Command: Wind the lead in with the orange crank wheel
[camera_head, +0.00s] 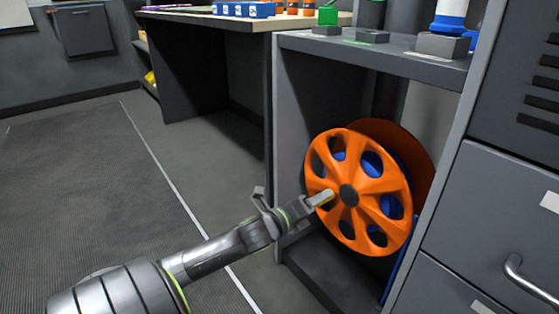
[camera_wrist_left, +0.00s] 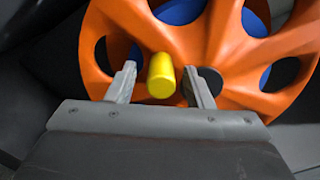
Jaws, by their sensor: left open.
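The orange crank wheel (camera_head: 377,210) stands upright on a reel in the lower bay of a grey cabinet, with a dark hub and several round holes. Blue lead (camera_head: 372,163) shows through the holes, and a strand hangs down at the right. My left gripper (camera_head: 318,199) is at the wheel's left side. In the left wrist view, the wheel (camera_wrist_left: 222,45) fills the background, and the yellow crank knob (camera_wrist_left: 161,76) sits between the two open fingers of my left gripper (camera_wrist_left: 163,85). The fingers look apart from the knob on both sides. My right gripper is out of view.
The grey cabinet's shelf (camera_head: 400,57) runs above the wheel, bearing a green block (camera_head: 327,15) and a blue-and-white item (camera_head: 450,18). Grey drawers (camera_head: 500,215) with a handle stand close at the right. The floor at the left is clear.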

